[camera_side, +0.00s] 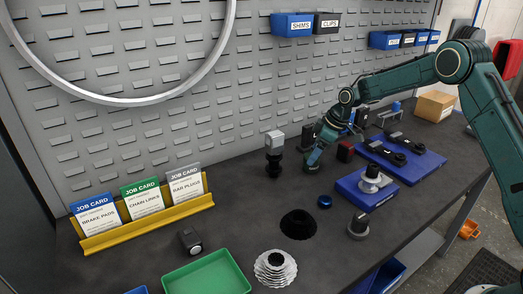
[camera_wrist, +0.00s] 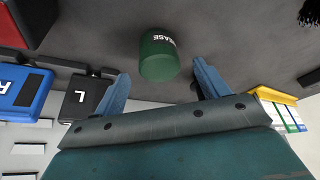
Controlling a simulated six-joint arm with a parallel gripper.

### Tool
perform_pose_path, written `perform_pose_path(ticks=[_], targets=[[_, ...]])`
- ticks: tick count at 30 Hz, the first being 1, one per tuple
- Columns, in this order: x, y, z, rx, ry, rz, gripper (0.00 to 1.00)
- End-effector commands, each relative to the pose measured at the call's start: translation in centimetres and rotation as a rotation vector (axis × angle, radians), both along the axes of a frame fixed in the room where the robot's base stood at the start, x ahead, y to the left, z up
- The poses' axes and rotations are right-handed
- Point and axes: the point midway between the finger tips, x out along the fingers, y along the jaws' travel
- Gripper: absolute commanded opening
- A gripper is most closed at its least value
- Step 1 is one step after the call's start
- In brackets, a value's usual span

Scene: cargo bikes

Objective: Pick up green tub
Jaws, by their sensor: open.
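The green tub (camera_wrist: 158,60) is a small dark-green cylinder with white lettering, partly readable as "ASE", on the dark bench in the wrist view. My gripper (camera_wrist: 160,85) has its two blue fingers spread apart and empty. The tub lies just past the fingertips, roughly midway between them, with no visible contact. In the side view my gripper (camera_side: 313,160) is low over the back of the bench. I cannot make out the tub there, as the gripper seems to cover it.
A blue lid (camera_side: 325,201) and black bristly ring (camera_side: 298,224) lie in front. A yellow card rack (camera_side: 145,220) and green tray (camera_side: 207,276) are farther left.

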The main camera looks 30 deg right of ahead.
Motion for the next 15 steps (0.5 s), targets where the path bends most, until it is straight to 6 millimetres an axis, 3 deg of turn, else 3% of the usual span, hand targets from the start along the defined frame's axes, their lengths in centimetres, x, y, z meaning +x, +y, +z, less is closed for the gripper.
perform_pose_path(ticks=[15], targets=[[1.3,1.1,-4.4,-0.002,0.001,0.001,0.74]])
